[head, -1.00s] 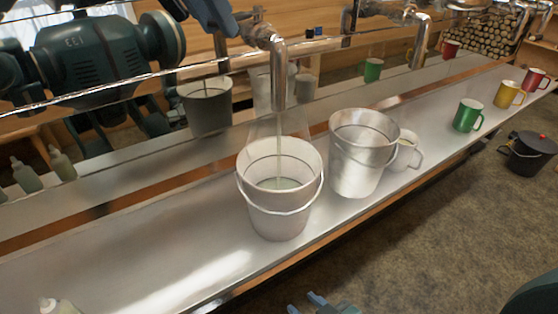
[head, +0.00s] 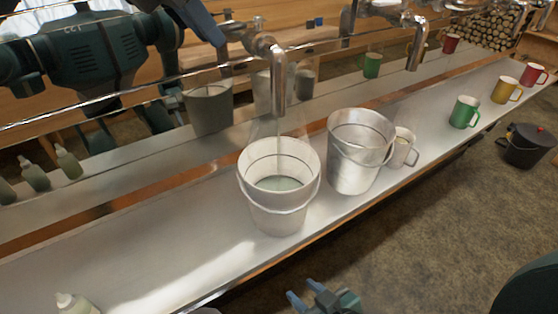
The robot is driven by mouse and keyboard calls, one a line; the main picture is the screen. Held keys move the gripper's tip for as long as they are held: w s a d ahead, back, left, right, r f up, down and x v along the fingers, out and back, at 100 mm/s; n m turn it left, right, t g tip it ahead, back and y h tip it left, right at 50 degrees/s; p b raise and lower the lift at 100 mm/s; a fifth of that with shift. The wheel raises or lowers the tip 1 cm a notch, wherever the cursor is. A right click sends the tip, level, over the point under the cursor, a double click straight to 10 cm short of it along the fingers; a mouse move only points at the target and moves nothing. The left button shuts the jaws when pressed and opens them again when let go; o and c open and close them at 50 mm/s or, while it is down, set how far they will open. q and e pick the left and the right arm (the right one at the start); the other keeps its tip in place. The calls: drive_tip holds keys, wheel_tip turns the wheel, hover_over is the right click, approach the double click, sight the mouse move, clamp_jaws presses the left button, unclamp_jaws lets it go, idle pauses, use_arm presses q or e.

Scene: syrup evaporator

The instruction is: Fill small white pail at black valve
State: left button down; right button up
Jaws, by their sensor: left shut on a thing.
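The small white pail (head: 278,218) stands upright on the metal counter under a silver spout (head: 278,78). A thin stream falls from the spout into it, and pale liquid (head: 279,183) shows inside, below the rim. My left gripper (head: 216,34) is at the top by the valve at the spout's base. It appears shut on the valve handle, which is mostly hidden by the blue fingers. My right gripper (head: 306,294) is at the bottom edge, empty, with its blue fingers apart, well clear of the pail.
A metal pail (head: 350,170) stands close right of the white pail, with a white mug (head: 402,150) behind it. Green (head: 464,112), yellow (head: 506,90) and red (head: 533,75) mugs stand farther right. A white bottle (head: 72,304) is at bottom left.

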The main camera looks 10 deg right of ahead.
use_arm(q)
drive_tip(key=shift+r, duration=0.1)
drive_tip(key=shift+w+a+r+m+p, duration=0.15)
drive_tip(key=shift+w+m+p, duration=0.2)
drive_tip(key=shift+p, duration=0.5)
drive_tip(key=shift+w+a+m+g+p, duration=0.2)
drive_tip(key=shift+w+m+g+p, duration=0.25)
drive_tip(key=shift+m+p, duration=0.45)
drive_tip(key=c, duration=1.1)
unclamp_jaws()
drive_tip(key=shift+a, duration=0.1)
drive_tip(key=p+v, duration=0.4)
drive_tip(key=v, duration=0.5)
